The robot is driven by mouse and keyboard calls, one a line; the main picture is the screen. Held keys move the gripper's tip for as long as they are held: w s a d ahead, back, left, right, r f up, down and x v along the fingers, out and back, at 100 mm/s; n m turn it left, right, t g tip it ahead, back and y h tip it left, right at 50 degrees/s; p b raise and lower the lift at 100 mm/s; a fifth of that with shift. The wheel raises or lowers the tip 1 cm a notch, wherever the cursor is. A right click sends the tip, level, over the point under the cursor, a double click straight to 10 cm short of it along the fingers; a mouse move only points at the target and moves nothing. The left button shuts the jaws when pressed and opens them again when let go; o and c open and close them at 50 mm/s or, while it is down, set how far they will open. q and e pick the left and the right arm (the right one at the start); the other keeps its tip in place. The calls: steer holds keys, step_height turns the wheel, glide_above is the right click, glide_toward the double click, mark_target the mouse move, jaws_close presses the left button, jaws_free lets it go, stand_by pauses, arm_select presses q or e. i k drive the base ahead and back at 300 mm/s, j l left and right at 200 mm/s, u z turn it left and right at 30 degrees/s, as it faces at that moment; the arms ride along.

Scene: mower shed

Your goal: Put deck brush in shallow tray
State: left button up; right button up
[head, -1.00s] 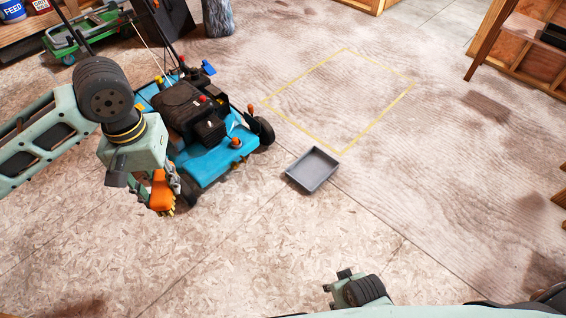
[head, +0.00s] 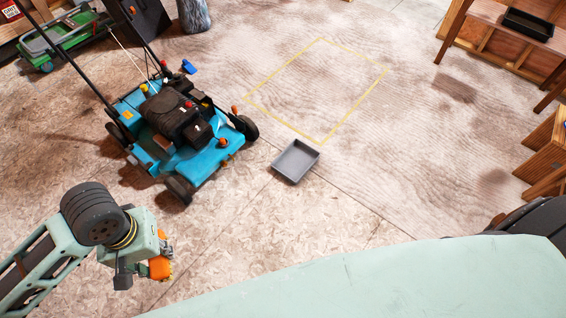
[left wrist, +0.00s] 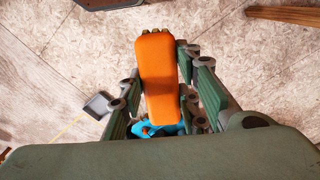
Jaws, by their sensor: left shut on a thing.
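The deck brush (head: 160,268), orange with yellowish bristles, is held in my left gripper (head: 163,257) at the lower left of the head view. In the left wrist view the orange back of the brush (left wrist: 158,70) lies between the fingers, which are shut on it. The shallow tray (head: 295,161) is grey, rectangular and empty, on the floor near the middle of the head view. The brush is below and left of the tray in that picture, apart from it. The tray (left wrist: 98,105) also shows in the left wrist view. My right gripper is not visible.
A blue mower (head: 180,130) stands left of the tray. A yellow-outlined rectangle (head: 262,112) marks the floor behind the tray. A wooden bench (head: 500,40) with a dark tray (head: 528,24) stands at upper right. Floor between brush and tray is clear.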

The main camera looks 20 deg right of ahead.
mark_target(295, 163)
steer(key=i+l+u, duration=0.15)
steer(key=l+u, duration=0.15)
steer(key=i+l+u, duration=0.1)
steer(key=l+u, duration=0.2)
steer(key=i+l+u, duration=0.1)
steer(key=l+u, duration=0.15)
steer(key=l, duration=0.25)
steer(key=i+l+u, duration=0.15)
steer(key=l, duration=1.2)
steer(key=l+u, duration=0.15)
steer(key=l, duration=1.2)
steer(key=i, duration=0.05)
